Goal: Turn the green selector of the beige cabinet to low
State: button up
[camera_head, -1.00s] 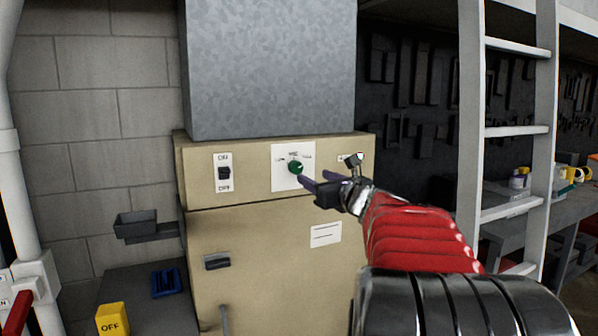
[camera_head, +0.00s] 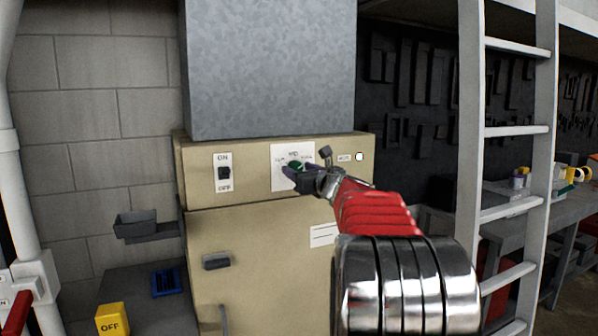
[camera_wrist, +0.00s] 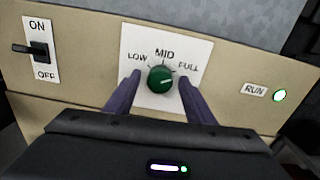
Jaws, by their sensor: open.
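The green selector (camera_wrist: 161,79) is a round knob on a white plate (camera_wrist: 196,48) marked LOW, MID and FULL. The plate is on the upper front of the beige cabinet (camera_head: 262,240). A short pale mark shows on the knob's face, towards its right side; I cannot tell the setting for sure. My gripper (camera_head: 298,168) is open in front of the plate. In the wrist view its two purple fingers stand one on each side of the knob, with a visible gap on both sides. In the head view the fingers partly hide the knob.
An ON/OFF switch (camera_wrist: 37,50) is left of the plate. A RUN lamp (camera_wrist: 280,95) glows to its right. A dark handle (camera_head: 217,261) is on the cabinet door. A grey tray (camera_head: 136,225) is at the left, and a pale ladder (camera_head: 471,120) stands right.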

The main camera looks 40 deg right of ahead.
jog(key=shift+c, duration=0.7)
jog(key=c, duration=0.9)
